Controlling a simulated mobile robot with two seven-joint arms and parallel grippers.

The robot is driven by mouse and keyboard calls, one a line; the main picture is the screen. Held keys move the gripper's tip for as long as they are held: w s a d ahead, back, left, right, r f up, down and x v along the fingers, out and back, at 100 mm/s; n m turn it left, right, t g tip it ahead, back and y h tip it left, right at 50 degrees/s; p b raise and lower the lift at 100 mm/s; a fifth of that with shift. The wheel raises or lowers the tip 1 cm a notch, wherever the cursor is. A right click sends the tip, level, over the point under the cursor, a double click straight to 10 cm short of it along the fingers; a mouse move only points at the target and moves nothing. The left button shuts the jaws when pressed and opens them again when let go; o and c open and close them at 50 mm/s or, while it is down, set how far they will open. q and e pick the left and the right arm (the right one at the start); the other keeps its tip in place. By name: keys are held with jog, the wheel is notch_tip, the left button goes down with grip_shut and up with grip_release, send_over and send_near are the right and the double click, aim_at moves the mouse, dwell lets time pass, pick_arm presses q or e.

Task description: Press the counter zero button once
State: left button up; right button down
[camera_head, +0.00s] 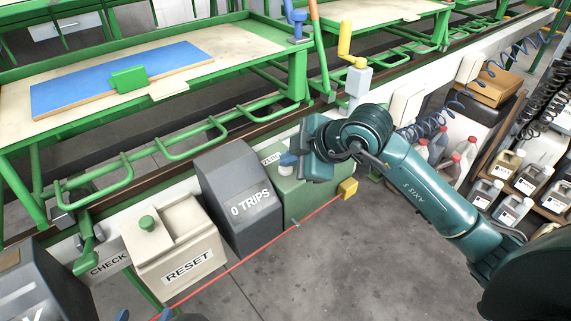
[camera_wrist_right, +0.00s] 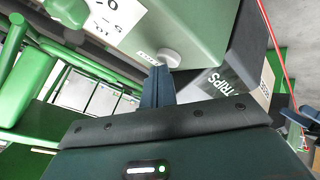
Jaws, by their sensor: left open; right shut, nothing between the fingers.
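The counter zero button is a round white knob (camera_head: 285,170) on top of the green box (camera_head: 318,196), beside a small label reading ZERO (camera_head: 271,158). In the right wrist view the same white knob (camera_wrist_right: 169,57) sticks out from the green box. My right gripper (camera_head: 288,159) is shut and empty, its blue fingertips right at the knob. In the right wrist view the fingertips (camera_wrist_right: 159,72) overlap the knob's near edge; I cannot tell whether they touch. My left gripper (camera_head: 145,315) shows only partly at the bottom edge, open, well away from the knob.
A grey counter box (camera_head: 240,195) reading 0 TRIPS stands left of the green box. A beige RESET box (camera_head: 172,245) with a green button (camera_head: 147,222) stands further left. A red line (camera_head: 250,257) runs along the front. Green railings stand behind; the floor in front is clear.

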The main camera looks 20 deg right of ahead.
aim_at(290, 170)
jog(key=shift+r+p, duration=0.35)
jog(key=shift+r, duration=0.25)
pick_arm(q)
jog(key=shift+w+r, duration=0.1)
jog(key=shift+r, duration=0.55)
jog(key=shift+w+r, duration=0.1)
pick_arm(e)
notch_tip(290, 170, up, 5)
jog(key=p, duration=0.4)
jog(key=shift+r+p, duration=0.1)
jog(key=shift+p, duration=0.2)
pick_arm(q)
notch_tip(290, 170, up, 4)
jog(key=shift+r, duration=0.15)
